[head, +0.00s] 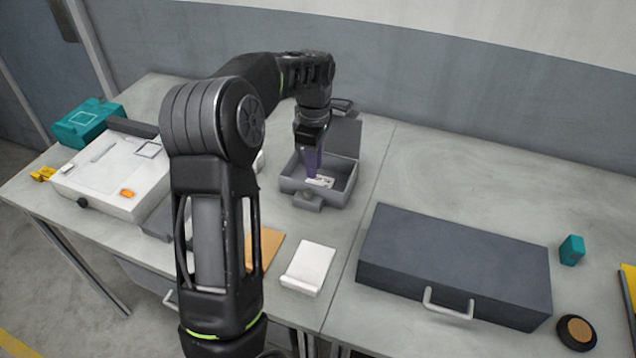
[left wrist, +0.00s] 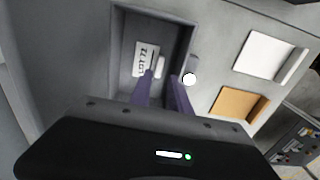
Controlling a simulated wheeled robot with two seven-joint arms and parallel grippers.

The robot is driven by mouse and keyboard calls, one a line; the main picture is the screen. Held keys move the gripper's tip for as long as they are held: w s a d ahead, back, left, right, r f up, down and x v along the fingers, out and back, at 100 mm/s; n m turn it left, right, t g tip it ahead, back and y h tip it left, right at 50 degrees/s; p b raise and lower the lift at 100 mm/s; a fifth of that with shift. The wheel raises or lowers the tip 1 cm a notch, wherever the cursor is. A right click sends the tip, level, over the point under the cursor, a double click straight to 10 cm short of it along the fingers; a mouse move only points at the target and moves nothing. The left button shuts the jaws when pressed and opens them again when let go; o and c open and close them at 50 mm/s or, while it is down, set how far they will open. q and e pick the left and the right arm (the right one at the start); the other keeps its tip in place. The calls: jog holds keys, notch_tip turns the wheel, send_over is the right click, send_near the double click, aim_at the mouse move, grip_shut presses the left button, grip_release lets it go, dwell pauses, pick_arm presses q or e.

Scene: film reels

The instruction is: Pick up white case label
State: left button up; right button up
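The white case label (head: 321,181) lies inside the open grey case (head: 339,198). In the left wrist view the label (left wrist: 146,58) shows dark print reading like "LOT 72" and a raised white tab at its right edge. My left gripper (head: 312,174) reaches down into the case with its purple fingers just over the label. In the left wrist view the left gripper (left wrist: 161,75) has its fingers apart, with the tab appearing between or just beyond their tips. Whether the fingers touch it cannot be told. My right gripper is not in view.
The case walls stand close around the fingers. A white pad (head: 309,266) and a tan pad (head: 269,247) lie in front. A long dark case (head: 455,258) sits right, near a teal block (head: 571,250) and a black disc (head: 577,331). A white unit (head: 121,183) stands left.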

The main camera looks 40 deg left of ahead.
aim_at(316, 183)
pick_arm(q)
notch_tip(316, 183, down, 5)
jog(key=shift+w+d+f+p, duration=0.1)
jog(key=shift+f+p, duration=0.05)
jog(key=shift+p, duration=0.55)
jog(key=shift+c, duration=0.4)
grip_shut()
dwell(1.2)
